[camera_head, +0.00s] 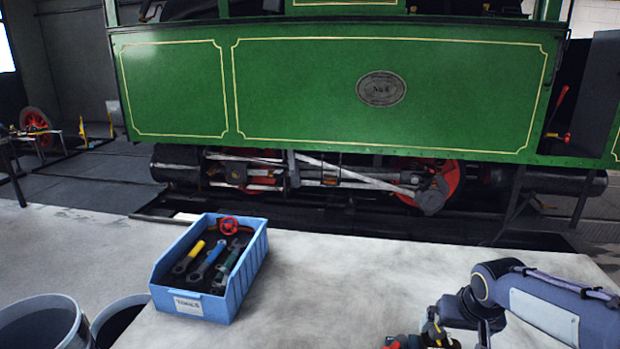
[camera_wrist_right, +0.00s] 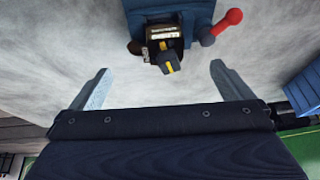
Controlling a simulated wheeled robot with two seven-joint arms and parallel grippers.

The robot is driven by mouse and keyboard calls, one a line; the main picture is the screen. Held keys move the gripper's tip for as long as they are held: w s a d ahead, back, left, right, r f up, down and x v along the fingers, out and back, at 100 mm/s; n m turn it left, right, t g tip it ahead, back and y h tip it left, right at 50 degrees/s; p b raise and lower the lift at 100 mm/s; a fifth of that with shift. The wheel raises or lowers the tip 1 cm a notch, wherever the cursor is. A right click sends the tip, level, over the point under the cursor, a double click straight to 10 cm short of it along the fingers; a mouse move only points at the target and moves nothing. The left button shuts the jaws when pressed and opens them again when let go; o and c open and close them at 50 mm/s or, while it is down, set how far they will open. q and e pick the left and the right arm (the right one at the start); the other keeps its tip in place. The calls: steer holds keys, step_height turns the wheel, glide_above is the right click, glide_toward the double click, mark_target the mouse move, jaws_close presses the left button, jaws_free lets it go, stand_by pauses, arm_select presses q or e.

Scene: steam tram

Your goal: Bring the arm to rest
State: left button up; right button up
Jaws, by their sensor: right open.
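My right arm (camera_head: 545,300) comes in from the right in the head view and bends down to the bottom edge, where its lower part is cut off. In the right wrist view my right gripper (camera_wrist_right: 160,88) is open, its two grey fingers wide apart with nothing between the tips. A black object with a yellow stripe (camera_wrist_right: 168,58) stands just beyond the fingers, apart from them, by a blue item (camera_wrist_right: 188,14). My left gripper is not in view.
A blue crate of tools (camera_head: 258,262) stands on the pale worktop (camera_head: 340,285); its side shows in the wrist view (camera_wrist_right: 303,92). A red-handled item (camera_wrist_right: 225,22) lies near the gripper. Buckets (camera_head: 45,318) stand lower left. A green steam tram (camera_head: 300,95) stands behind.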

steer(key=s+a+y, duration=0.1)
steer(key=s+a, duration=0.3)
steer(key=s, duration=0.3)
steer(key=s+a+r+y, duration=0.1)
steer(key=s+a, duration=0.2)
steer(key=s, duration=0.5)
steer(key=s+a+n+t+y, duration=0.1)
steer(key=s+a, duration=0.3)
steer(key=s, duration=0.4)
steer(key=shift+s+a+r+y, duration=0.25)
steer(key=shift+a+r+y, duration=0.05)
steer(key=shift+y, duration=0.3)
